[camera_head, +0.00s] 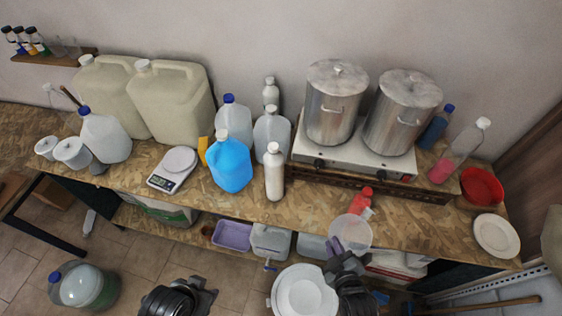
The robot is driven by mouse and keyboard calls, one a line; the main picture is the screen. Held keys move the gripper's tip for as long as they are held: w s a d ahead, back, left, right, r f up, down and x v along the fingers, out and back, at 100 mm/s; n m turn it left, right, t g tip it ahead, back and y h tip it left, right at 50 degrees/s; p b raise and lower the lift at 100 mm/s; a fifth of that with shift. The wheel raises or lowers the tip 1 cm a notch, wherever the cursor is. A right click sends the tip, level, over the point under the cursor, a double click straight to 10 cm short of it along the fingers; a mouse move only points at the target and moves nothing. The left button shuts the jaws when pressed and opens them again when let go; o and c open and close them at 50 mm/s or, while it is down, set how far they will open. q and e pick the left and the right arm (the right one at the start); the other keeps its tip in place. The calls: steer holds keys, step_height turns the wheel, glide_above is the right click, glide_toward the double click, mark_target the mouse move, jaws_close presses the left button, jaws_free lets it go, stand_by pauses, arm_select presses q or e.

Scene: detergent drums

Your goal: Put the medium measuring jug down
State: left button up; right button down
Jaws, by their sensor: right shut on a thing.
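A clear measuring jug (351,231) shows at the front edge of the wooden counter, right of centre. My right gripper (341,256) is shut on it from the near side, at a purple part that looks like its handle. The jug looks upright, and its base is hidden, so I cannot tell whether it touches the counter. My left gripper (204,287) is low in the picture in front of the counter, away from the jug. Its fingers are too small and dark to tell open from shut.
The counter (315,210) is bare left of the jug. A red bottle (364,198) stands close behind it. Steel pots (336,105) stand on a hot plate (310,150) at the back. A white plate (496,235) and red bowl (481,188) are right. A white bottle (274,172) is left.

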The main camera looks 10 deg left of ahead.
steer(key=w+a+f+n+g+y+b, duration=0.1)
steer(key=w+a+f+n+y+b, duration=0.15)
steer(key=a, duration=0.25)
steer(key=w+r+n+g+y+b, duration=0.2)
steer(key=w+r+n+y+b, duration=0.15)
steer(key=w+r, duration=0.7)
step_height(320, 180, down, 19)
steer(key=w+d+b, duration=0.1)
steer(key=d+b, duration=0.1)
steer(key=b, duration=1.2)
steer(key=shift+w+d+g+b, duration=0.3)
steer(key=shift+d, duration=0.05)
steer(key=shift+f, duration=0.1)
steer(key=c, duration=1.2)
jaws_free()
steer(key=shift+o, duration=0.2)
